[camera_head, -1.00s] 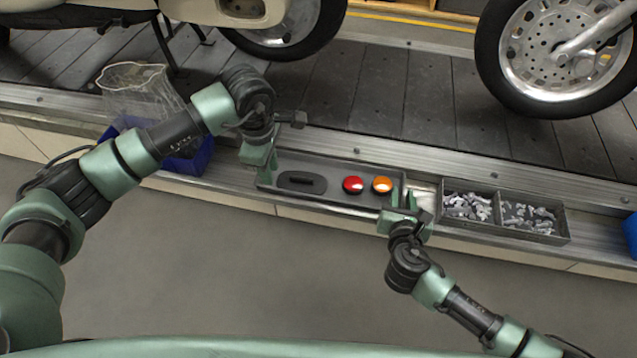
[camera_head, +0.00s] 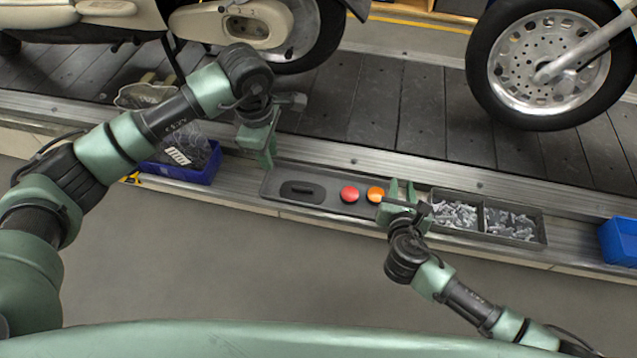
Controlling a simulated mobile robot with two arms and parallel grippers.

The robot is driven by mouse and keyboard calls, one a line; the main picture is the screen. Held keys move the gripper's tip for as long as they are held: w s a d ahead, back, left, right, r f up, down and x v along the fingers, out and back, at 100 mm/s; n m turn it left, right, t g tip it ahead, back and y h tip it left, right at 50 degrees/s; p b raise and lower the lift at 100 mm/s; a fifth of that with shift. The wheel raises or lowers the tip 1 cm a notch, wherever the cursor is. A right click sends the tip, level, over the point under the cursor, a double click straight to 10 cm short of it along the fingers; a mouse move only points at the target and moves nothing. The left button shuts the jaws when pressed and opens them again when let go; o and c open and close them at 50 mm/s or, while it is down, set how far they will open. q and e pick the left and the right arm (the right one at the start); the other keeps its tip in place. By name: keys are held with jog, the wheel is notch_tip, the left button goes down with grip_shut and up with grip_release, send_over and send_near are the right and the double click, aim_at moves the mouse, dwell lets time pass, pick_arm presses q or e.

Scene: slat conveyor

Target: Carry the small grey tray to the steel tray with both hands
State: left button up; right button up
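The small grey tray (camera_head: 327,211) lies on the ledge along the conveyor. It holds a black oval piece with a raised bar (camera_head: 302,191), a red round piece (camera_head: 349,194) and an orange round piece (camera_head: 376,194). My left gripper (camera_head: 269,159) points down above the tray's left end, its fingers apart with nothing seen between them. My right gripper (camera_head: 402,190) is at the tray's right end, two fingers standing apart; whether the tray's end wall is between them is unclear. I cannot make out the steel tray for certain.
A two-part bin of small metal parts (camera_head: 483,237) stands just right of my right gripper. A blue bin (camera_head: 201,176) is left of the tray, partly behind my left arm; another blue bin (camera_head: 620,243) is far right. A motorcycle wheel (camera_head: 548,68) stands on the slat conveyor (camera_head: 400,100) behind.

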notch_tip(320, 180, up, 22)
jog(key=p, duration=2)
jog(key=shift+f, duration=0.25)
